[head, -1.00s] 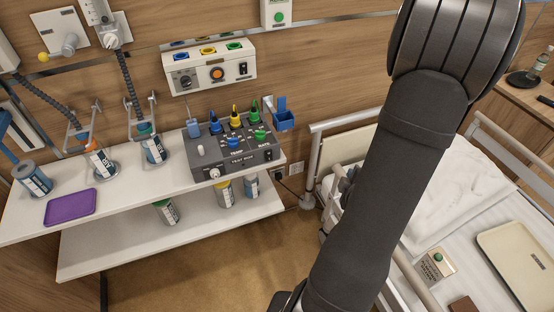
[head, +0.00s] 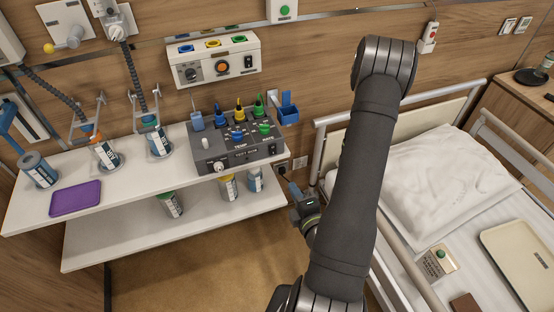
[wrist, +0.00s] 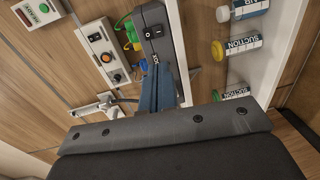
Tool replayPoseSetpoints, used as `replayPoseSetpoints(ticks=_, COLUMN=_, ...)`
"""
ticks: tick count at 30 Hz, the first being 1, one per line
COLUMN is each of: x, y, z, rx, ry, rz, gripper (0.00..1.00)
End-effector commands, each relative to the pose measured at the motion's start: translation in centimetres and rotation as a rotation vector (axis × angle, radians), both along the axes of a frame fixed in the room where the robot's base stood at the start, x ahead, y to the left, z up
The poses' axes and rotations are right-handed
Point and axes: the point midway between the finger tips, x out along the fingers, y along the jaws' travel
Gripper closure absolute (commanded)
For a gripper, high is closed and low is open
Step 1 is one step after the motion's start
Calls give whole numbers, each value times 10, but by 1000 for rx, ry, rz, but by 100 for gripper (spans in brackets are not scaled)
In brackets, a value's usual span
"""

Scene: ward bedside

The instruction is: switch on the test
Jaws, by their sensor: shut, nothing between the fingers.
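The grey test box (head: 237,150) stands on the upper white shelf in the head view, with several coloured plugs and knobs on top. A black rocker switch (head: 274,148) is at the right end of its front face. In the wrist view the box (wrist: 153,50) is ahead of the fingers and its rocker switch (wrist: 155,31) shows. My gripper (head: 292,186) is below and to the right of the box in the head view, apart from the switch. Its blue fingers (wrist: 157,90) are together and empty in the wrist view. They hide part of the box's front.
A wall unit (head: 213,59) with an orange button and its own black rocker hangs above the box. Bottles stand on the lower shelf (head: 130,232). A blue holder (head: 288,114) is right of the box. The bed rail (head: 318,152) stands right of my gripper.

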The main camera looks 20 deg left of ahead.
Motion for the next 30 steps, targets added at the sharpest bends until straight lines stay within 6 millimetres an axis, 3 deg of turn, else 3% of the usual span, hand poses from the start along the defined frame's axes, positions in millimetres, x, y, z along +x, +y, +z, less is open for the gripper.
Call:
replayPoseSetpoints(ticks=14, x=6, y=6, z=-1, rx=-2, ry=-2, rz=3, gripper=100)
replayPoseSetpoints(ticks=23, x=34, y=34, z=-5, rx=0, ry=-5, rz=4, gripper=100)
replayPoseSetpoints(ticks=30, x=67, y=67, z=-11, rx=0, ry=-5, rz=3, gripper=100)
